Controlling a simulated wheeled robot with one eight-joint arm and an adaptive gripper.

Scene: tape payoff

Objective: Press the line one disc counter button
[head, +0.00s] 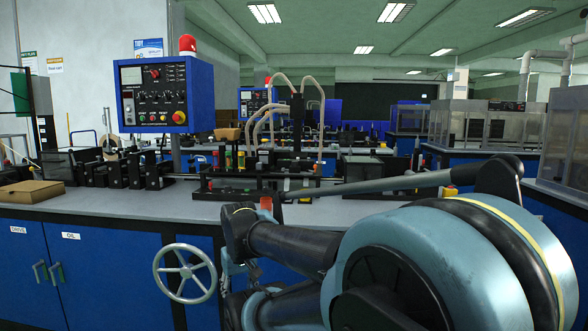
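A blue control box (153,95) stands above the bench at the left, with a small display (131,76), several small coloured buttons and knobs, and a red mushroom button (179,117) at its lower right. I cannot read its labels or tell which button is the line one disc counter button. My arm fills the lower right, in front of the bench. My gripper (228,265) seems to be the small dark linkage at the arm's left end, below the bench top and well apart from the control box. Its fingers are too small and dark to read.
The grey bench top (110,212) carries a low machine line (265,186) with black blocks and rods. A brown cardboard box (30,192) lies at the left. A grey handwheel (185,273) sticks out from the blue cabinet front. A red beacon (187,45) tops the control box.

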